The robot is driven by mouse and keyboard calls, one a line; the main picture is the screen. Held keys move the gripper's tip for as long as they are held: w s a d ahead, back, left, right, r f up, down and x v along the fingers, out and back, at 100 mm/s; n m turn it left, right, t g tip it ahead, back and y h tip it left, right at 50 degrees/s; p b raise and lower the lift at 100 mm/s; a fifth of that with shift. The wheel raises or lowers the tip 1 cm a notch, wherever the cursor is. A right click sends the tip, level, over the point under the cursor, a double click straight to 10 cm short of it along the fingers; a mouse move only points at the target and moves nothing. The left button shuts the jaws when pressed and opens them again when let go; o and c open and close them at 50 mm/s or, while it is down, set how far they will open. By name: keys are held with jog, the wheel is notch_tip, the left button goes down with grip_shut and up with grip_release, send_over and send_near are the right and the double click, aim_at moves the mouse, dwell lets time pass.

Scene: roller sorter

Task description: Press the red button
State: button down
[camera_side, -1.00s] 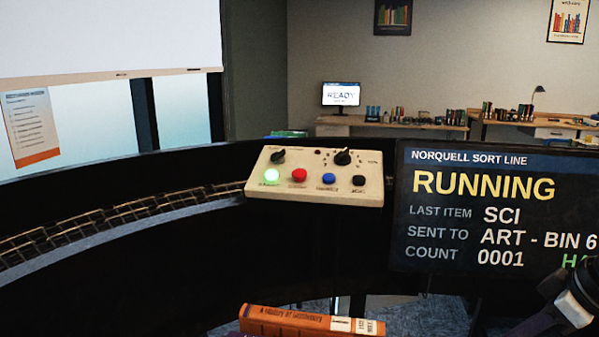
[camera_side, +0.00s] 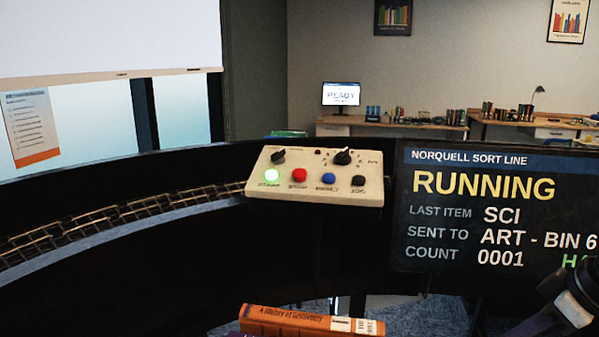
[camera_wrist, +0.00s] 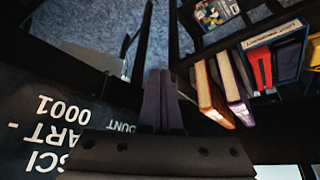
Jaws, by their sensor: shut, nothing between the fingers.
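The red button (camera_side: 299,175) is on the sloped top of a cream control box (camera_side: 330,196) in the middle of the side view. The red button does not show in the wrist view. In the side view only a dark part of my arm shows at the bottom right, well away from the box.
A black button (camera_side: 358,181) and two black knobs are also on the box. A large screen (camera_side: 480,262) reading RUNNING stands to its right. A roller track (camera_side: 120,215) runs to its left. An orange book (camera_side: 300,322) lies in front. Several books stand in the wrist view.

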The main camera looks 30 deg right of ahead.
dwell(0.5)
jog(key=w+a+r+m+t, duration=0.1)
jog(key=w+r+m+t, duration=0.15)
jog(key=w+r, duration=0.9)
jog(key=w+a+r+m+t, duration=0.1)
jog(key=w+r+m+t, duration=0.15)
jog(key=w+r, duration=0.9)
jog(key=w+a+r+t, duration=0.1)
jog(key=w+a+r, duration=0.5)
jog(key=w+r, duration=0.15)
jog(key=n+y, duration=0.1)
jog(key=n, duration=0.1)
send_over(300, 175)
jog(key=s+a, duration=0.3)
jog(key=s, duration=0.1)
notch_tip(300, 175, down, 3)
jog(key=shift+w+d+r, duration=0.1)
jog(key=shift+w+d, duration=0.05)
jog(key=shift+w, duration=0.05)
jog(key=shift+w+d+f, duration=0.35)
jog(key=shift+f, duration=1)
jog(key=shift+w+d+f, duration=0.4)
jog(key=shift+f, duration=1)
jog(key=shift+w+d+f, duration=0.35)
jog(key=shift+f, duration=1)
